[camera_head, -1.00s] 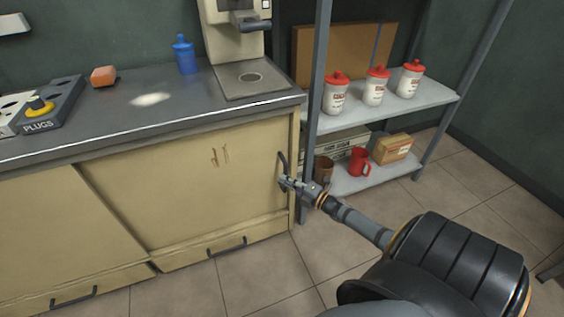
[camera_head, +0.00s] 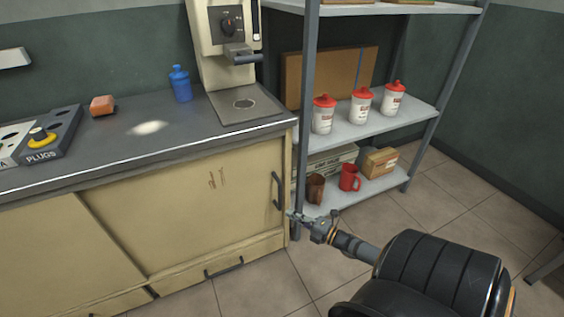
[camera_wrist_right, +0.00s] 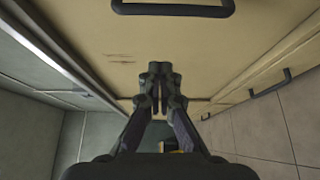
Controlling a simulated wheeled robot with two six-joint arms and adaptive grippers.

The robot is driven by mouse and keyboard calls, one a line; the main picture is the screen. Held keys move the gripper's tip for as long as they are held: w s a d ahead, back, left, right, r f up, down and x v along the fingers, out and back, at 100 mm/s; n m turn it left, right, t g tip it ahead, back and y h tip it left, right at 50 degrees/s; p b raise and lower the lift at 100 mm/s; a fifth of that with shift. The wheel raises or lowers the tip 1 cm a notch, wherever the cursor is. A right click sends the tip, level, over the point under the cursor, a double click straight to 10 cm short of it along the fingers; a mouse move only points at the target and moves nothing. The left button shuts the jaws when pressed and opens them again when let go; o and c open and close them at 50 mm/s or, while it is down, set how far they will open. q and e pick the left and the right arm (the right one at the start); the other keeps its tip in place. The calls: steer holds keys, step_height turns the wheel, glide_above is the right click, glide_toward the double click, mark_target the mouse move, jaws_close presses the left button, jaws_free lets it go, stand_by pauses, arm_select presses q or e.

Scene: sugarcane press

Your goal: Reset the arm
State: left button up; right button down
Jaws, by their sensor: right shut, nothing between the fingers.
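My right gripper (camera_head: 297,216) is shut and empty. In the head view it is at the right end of the beige cabinet, just below the dark vertical handle (camera_head: 278,190) of the sliding door (camera_head: 185,205). In the right wrist view my gripper (camera_wrist_right: 160,92) shows with its fingers together in front of the cabinet door (camera_wrist_right: 180,55). The door handle (camera_wrist_right: 172,8) lies at the top of that view, apart from the fingers. My left gripper is not in view.
A metal shelf rack (camera_head: 385,127) with red-lidded jars (camera_head: 323,115), a red mug (camera_head: 349,178) and a cardboard box (camera_head: 380,162) stands right of the cabinet. The countertop (camera_head: 110,150) holds a blue bottle (camera_head: 180,84) and a machine (camera_head: 225,45). The tiled floor at right is mostly clear.

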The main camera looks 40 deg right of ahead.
steer(key=shift+s, duration=0.5)
